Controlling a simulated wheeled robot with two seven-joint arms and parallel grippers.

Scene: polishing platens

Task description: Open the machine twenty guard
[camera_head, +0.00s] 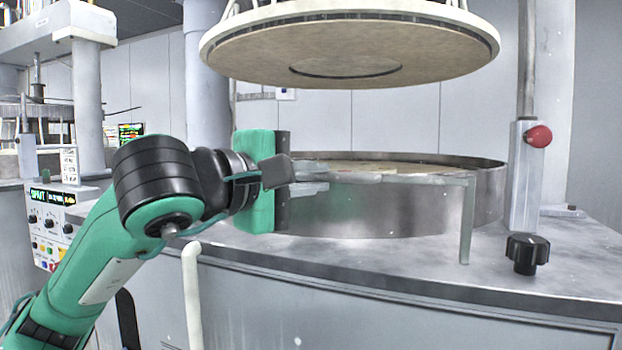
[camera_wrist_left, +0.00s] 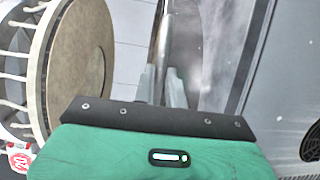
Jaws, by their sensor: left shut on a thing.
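The guard (camera_head: 400,210) is a curved metal wall around the round platen on the grey machine top. A thin metal handle bar (camera_head: 435,179) runs across in front of it and bends down at its right end (camera_head: 467,220). My left gripper (camera_head: 350,177) comes in from the left, level with the guard's rim, and is shut on the bar. In the left wrist view the fingers (camera_wrist_left: 162,85) close around the bar (camera_wrist_left: 163,45). The fingers partly cover the bar's left end. My right gripper is not in view.
A large round upper plate (camera_head: 350,45) hangs above the guard. A post with a red knob (camera_head: 538,136) and a black knob (camera_head: 526,253) stand at the right. A control panel (camera_head: 48,215) is at the left. A pale curved pipe (camera_head: 192,290) rises in front.

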